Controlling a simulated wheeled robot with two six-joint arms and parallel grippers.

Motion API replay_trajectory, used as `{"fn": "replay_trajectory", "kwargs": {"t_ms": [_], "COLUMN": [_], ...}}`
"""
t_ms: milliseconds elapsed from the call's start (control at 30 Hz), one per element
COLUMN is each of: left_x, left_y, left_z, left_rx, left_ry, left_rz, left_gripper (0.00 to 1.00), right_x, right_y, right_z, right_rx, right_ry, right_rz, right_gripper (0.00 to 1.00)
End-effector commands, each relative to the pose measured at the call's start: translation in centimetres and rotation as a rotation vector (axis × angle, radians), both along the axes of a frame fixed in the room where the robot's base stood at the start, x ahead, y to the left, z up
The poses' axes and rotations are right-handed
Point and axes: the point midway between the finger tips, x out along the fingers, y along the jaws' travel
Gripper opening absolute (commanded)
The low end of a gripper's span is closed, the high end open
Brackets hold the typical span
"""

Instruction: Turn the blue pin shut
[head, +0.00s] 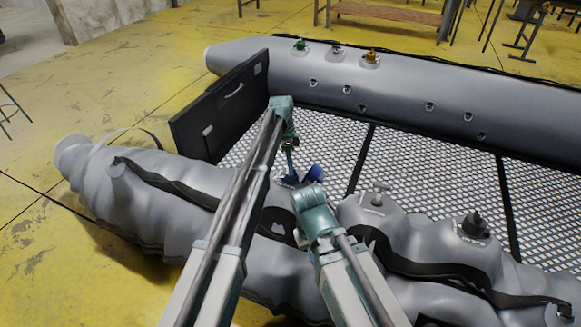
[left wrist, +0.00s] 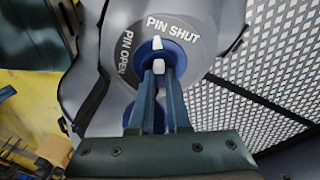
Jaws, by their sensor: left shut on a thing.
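The blue pin (left wrist: 157,48) sits in the middle of a round grey valve plate (left wrist: 205,45), seen in the left wrist view. The plate is lettered PIN OPEN at left and PIN SHUT at top. The pin's white mark points up, near the left end of the PIN SHUT lettering. My left gripper (left wrist: 160,75) is shut on the pin, its fingers hiding part of it. In the head view my left gripper (head: 291,172) reaches down at the near tube, beside a blue part (head: 313,175). My right arm ends close by; its fingers are hidden.
The grey boat's far tube (head: 400,95) carries a green, a grey and an orange valve fitting. A black transom board (head: 220,105) stands at the left end. The near tube (head: 140,215) looks wrinkled and slack. Mesh floor (head: 420,160) lies open between the tubes.

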Motion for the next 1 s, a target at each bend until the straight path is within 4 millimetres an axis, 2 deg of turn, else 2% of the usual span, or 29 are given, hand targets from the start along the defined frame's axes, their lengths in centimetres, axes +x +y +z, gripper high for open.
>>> {"fn": "replay_trajectory", "kwargs": {"t_ms": [200, 500, 1000], "left_x": [0.28, 0.36, 0.38], "left_y": [0.00, -0.02, -0.04], "left_z": [-0.08, -0.09, -0.07], "left_rx": [-0.032, -0.066, -0.084], "left_ry": [0.013, 0.027, 0.033], "left_rz": [-0.180, -0.359, -0.456], "left_gripper": [0.00, 0.00, 0.00], "right_x": [0.00, 0.00, 0.00], "right_y": [0.01, 0.01, 0.01], "right_z": [-0.22, -0.38, -0.45], "right_rx": [0.000, 0.001, 0.001], "right_ry": [0.000, 0.000, 0.000], "right_rz": [0.001, 0.001, 0.001], "right_gripper": [0.00, 0.00, 0.00]}}
